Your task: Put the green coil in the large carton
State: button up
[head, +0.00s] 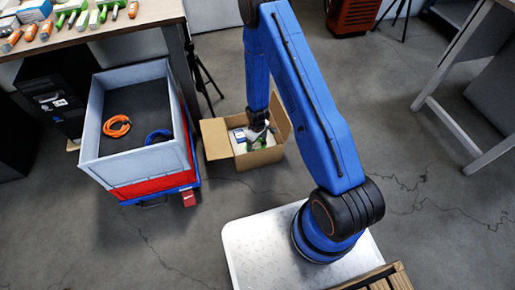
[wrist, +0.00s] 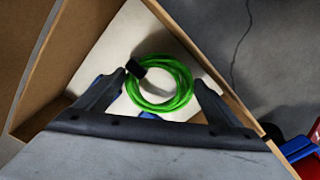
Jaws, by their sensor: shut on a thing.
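The green coil (wrist: 178,100), a ring of bright green cable with a black strap, sits between the fingers of my gripper (wrist: 161,80) in the wrist view. My gripper is shut on it, over a white surface inside the open carton. The brown cardboard carton (head: 262,160) stands on the floor in the head view, flaps open, and its walls (wrist: 78,45) frame the wrist view. In the head view my gripper (head: 258,122) reaches down into the carton's opening, and the coil is mostly hidden there. I cannot tell whether the coil touches the contents below.
White and blue items (head: 240,136) lie in the carton. Left of it, a grey-walled bin (head: 130,165) on a red and blue base holds an orange coil (head: 116,126) and a blue coil (head: 158,136). A workbench (head: 110,27) with small parts is behind. Floor right of the carton is clear.

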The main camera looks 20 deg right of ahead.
jog(key=shift+f, duration=1.55)
jog(key=o, duration=1)
jog(key=shift+f, duration=0.15)
